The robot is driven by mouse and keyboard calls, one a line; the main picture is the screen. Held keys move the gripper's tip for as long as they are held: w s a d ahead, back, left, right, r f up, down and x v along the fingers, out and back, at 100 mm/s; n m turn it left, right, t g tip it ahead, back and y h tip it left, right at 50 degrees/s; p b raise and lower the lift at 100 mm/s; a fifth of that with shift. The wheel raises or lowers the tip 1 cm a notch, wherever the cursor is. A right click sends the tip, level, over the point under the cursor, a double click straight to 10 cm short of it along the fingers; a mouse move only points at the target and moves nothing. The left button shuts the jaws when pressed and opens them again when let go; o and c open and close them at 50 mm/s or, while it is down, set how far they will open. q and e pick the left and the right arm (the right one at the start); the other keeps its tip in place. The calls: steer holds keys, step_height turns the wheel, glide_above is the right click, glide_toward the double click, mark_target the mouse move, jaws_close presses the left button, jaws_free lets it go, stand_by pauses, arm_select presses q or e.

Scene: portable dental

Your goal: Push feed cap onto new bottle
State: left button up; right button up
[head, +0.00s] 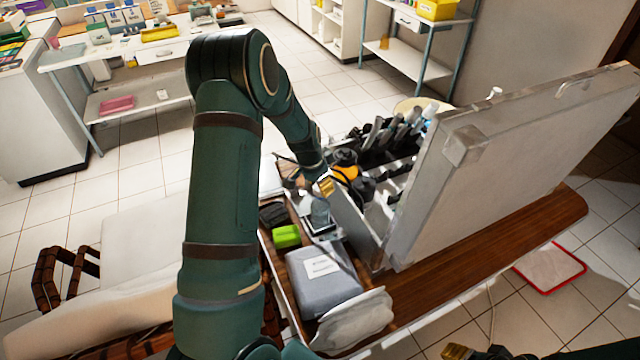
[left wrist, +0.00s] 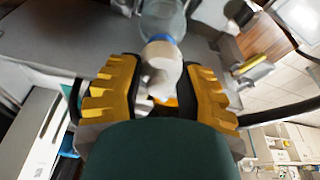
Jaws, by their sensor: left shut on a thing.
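My left gripper (head: 328,186) reaches down beside the open case. In the left wrist view its yellow ribbed fingers (left wrist: 161,76) are on either side of a white cap-like piece (left wrist: 161,58) and shut on it. A clear bottle (left wrist: 163,18) with a blue ring at its neck is in line with the white piece, just beyond the fingertips. I cannot tell whether the white piece is fully seated on the bottle. My right gripper (head: 472,352) shows only partly at the bottom edge.
The grey case (head: 515,155) stands open on a wooden bench (head: 450,290), its raised lid on the right and dental handpieces inside. A tray to its left holds a green box (head: 286,236), a grey labelled pack (head: 322,282) and a crumpled pale bag (head: 355,320).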

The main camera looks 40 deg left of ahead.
arm_select(q)
steer(key=shift+b+x, duration=0.8)
steer(key=shift+b, duration=0.1)
stand_by(1.0)
steer(key=o, duration=1)
steer(key=shift+s, duration=0.2)
steer(key=shift+c, duration=0.2)
steer(key=shift+r, duration=0.1)
steer(key=v, duration=1.1)
steer(key=shift+r, duration=0.35)
steer(key=shift+s, duration=0.15)
